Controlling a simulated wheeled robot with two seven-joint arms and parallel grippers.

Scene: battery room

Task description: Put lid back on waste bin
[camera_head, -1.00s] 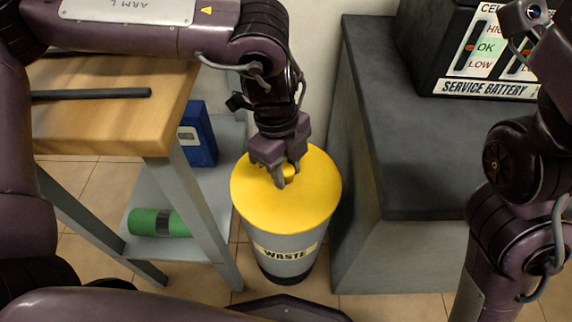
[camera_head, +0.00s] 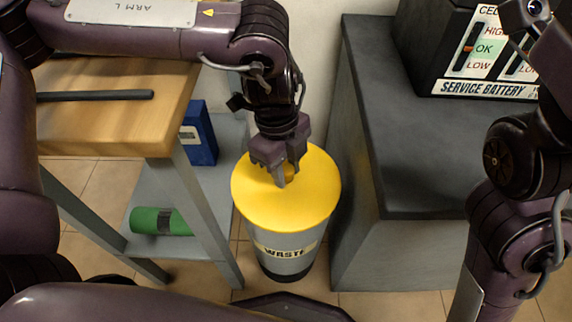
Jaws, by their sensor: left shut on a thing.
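The waste bin (camera_head: 286,264) is a grey cylinder with a dark base and a "WASTE" label. It stands on the floor between the wooden table and the dark-topped cabinet. The round yellow lid (camera_head: 310,198) lies level over the bin's top and covers its opening. I cannot tell whether it is fully seated on the rim. My left gripper (camera_head: 285,178) points down at the lid's centre and is shut on its small knob, which the fingers mostly hide. My right arm shows at the right edge, but its gripper is out of view.
A wooden table (camera_head: 120,125) with a dark rod (camera_head: 95,95) stands at left. Its lower shelf (camera_head: 150,245) holds a green roll (camera_head: 146,221) and a blue box (camera_head: 200,135). The cabinet (camera_head: 400,150) at right carries a service battery (camera_head: 425,60).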

